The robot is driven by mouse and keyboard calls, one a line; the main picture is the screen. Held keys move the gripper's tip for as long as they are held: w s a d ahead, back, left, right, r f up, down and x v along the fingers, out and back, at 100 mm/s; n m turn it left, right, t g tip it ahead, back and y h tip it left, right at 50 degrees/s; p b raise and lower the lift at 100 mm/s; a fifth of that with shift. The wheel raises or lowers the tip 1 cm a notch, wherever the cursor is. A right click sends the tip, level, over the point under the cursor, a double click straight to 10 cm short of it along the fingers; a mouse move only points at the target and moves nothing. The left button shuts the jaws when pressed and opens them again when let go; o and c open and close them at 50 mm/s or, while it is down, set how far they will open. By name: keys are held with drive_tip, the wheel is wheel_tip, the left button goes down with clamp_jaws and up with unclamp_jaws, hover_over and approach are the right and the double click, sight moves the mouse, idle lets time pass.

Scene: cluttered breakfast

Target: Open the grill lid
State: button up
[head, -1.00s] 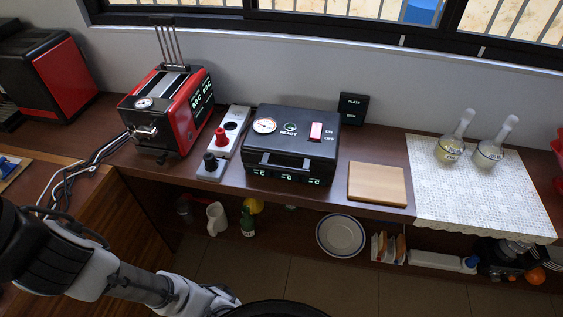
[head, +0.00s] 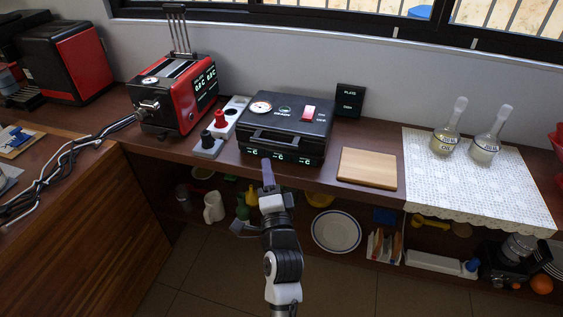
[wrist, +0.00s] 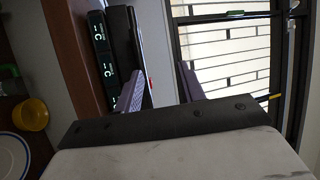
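The grill (head: 300,122) is a black box on the counter with a round gauge, a red switch on top and lit green readouts along its front. Its lid is down, and a dark bar handle (head: 285,138) runs along the front. My gripper (head: 267,166) is just in front of the grill's front, left of its middle, below the handle. In the wrist view its two grey fingers (wrist: 162,92) stand apart with nothing visible between them. The grill's front (wrist: 103,58) shows there on the left, turned sideways. I cannot tell whether a finger touches the grill.
A red toaster (head: 175,98) and a switch strip (head: 229,120) stand left of the grill. A wooden board (head: 368,167) lies to the right, then a lace cloth (head: 460,200) with two glass bottles. A shelf below holds a plate (head: 336,231) and several small items.

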sight(277, 147)
drive_tip(key=s+d+f+m+h, duration=0.1)
drive_tip(key=d+f+m, duration=0.1)
drive_tip(key=d+f, duration=0.15)
drive_tip(key=shift+g, duration=0.4)
drive_tip(key=p+x, duration=0.2)
drive_tip(key=x, duration=1.1)
drive_tip(key=shift+w+a+p, duration=0.15)
drive_tip(key=shift+w+p, duration=0.2)
drive_tip(key=shift+w, duration=0.05)
clamp_jaws()
